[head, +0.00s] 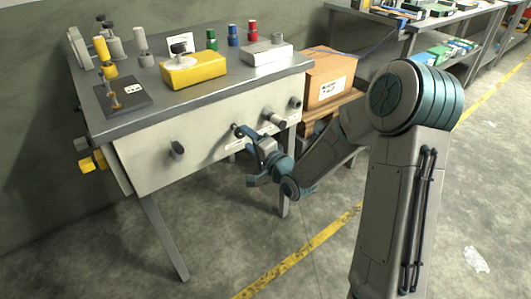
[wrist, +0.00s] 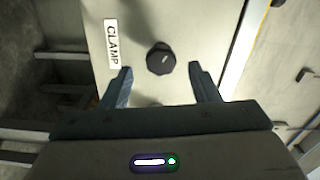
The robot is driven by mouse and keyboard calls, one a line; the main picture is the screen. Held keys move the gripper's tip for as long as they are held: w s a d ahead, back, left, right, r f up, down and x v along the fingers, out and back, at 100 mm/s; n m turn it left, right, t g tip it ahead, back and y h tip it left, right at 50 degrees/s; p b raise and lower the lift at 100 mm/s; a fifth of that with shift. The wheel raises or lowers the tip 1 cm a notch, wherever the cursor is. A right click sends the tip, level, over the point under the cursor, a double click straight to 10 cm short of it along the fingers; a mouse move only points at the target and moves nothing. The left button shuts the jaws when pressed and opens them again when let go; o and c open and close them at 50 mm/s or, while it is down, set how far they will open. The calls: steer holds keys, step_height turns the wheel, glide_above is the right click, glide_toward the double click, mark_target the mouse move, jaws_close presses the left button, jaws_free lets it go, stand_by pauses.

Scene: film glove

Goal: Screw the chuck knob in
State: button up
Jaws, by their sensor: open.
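A round black knob (wrist: 160,58) on a pale panel shows in the wrist view, beside a label reading CLAMP (wrist: 112,43). My gripper (wrist: 160,80) is open, its two fingers apart on either side of the knob in the picture, with gaps on both sides; nothing is held. In the head view my gripper (head: 249,148) is at the front panel (head: 200,155) of the bench. Several knobs sit along that panel: a dark one at left (head: 177,148), one by my gripper (head: 239,130), others farther right (head: 274,118). I cannot tell which is the chuck knob; their labels are too small to read.
The bench top (head: 130,120) bears a yellow block (head: 195,71), a grey box (head: 266,52) and several coloured pegs. A cardboard box (head: 330,78) stands to the right. The floor in front of the bench is clear.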

steer(key=v, duration=0.9)
steer(key=shift+s+d+p, duration=0.15)
steer(key=shift+s+p, duration=0.05)
steer(key=shift+p, duration=0.25)
